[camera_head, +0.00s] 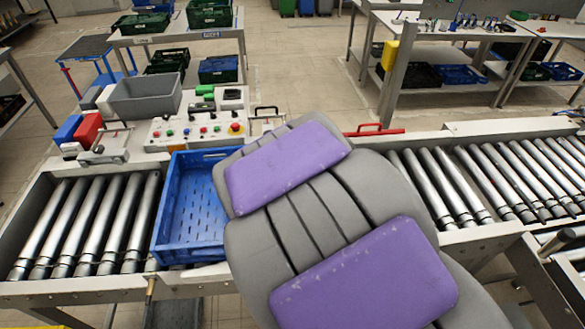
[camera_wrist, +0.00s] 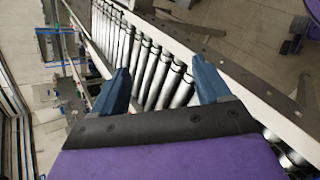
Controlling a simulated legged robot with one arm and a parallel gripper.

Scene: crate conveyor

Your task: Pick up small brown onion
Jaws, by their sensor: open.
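My gripper (camera_wrist: 160,68) shows in the wrist view with its two blue fingers wide apart and nothing between them. Beyond the fingers are the metal rollers of the conveyor. No small brown onion can be made out in either view. In the head view a blue crate (camera_head: 183,253) sits on the conveyor, left of my arm. The part of its floor that shows is bare. My grey and purple arm hides its right side, and my gripper itself is not visible there.
The roller conveyor (camera_head: 445,185) runs across the head view, with bare rollers on both sides. A control box (camera_head: 205,125) with buttons and a grey bin (camera_head: 146,97) stand behind the crate. A red handle (camera_head: 375,130) stands at the conveyor's far edge. Tables with crates stand farther back.

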